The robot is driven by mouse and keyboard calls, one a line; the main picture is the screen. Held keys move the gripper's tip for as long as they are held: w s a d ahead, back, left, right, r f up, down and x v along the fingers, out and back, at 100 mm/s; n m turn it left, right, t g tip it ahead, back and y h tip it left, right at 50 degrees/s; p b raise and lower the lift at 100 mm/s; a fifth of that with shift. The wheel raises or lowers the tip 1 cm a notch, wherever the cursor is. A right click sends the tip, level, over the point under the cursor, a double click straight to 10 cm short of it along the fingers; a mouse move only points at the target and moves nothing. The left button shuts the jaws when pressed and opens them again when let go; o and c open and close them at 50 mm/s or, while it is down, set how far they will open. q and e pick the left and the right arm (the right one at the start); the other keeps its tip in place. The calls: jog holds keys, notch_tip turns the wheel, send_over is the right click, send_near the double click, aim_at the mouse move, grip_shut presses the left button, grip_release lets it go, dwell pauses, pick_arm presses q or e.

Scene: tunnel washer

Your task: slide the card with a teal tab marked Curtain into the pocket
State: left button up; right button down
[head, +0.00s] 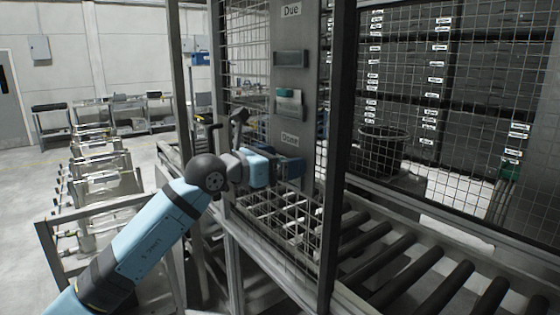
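A second label (290,139) sits below the card. My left arm reaches in from the lower left, and my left gripper (291,169) is at the panel's lower part, below the card and apart from it. Its fingers cannot be made out. My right gripper is not in view.
Wire mesh (440,120) and a dark post (337,150) stand right of the panel. A roller conveyor (400,262) runs along the lower right. A dark tub (381,150) is behind the mesh. Metal racks (98,185) stand at left, with open floor beyond.

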pick_arm(q)
jog(key=b+v, duration=0.3)
jog(key=v, duration=1)
jog(key=s+a+f+n+t+y+p, duration=0.2)
jog(key=s+f+n+t, duration=0.1)
jog(key=f+n, duration=0.65)
jog(key=s+a+f+n+t+y+p, duration=0.1)
jog(key=s+a+f+n+t+p, duration=0.15)
jog(key=f+n, duration=0.7)
jog(key=s+a+f+n+t+y+p, duration=0.1)
jog(key=s+f+n+t+y+p, duration=0.2)
jog(key=f+n, duration=0.6)
jog(key=s+a+f+n+g+y+p, duration=0.1)
jog(key=s+f+n+g, duration=0.3)
jog(key=s+f+n, duration=0.4)
jog(key=s+a+f+n+g+y+p, duration=0.1)
jog(key=s+a+f+n+g+y, duration=0.2)
jog(key=s+f+n, duration=0.4)
jog(key=s+f+g+y, duration=0.1)
jog(key=s+f, duration=0.4)
jog(key=s, duration=0.1)
jog(key=shift+s+n+p, duration=0.3)
jog(key=shift+n, duration=0.1)
jog(key=shift+a, duration=0.1)
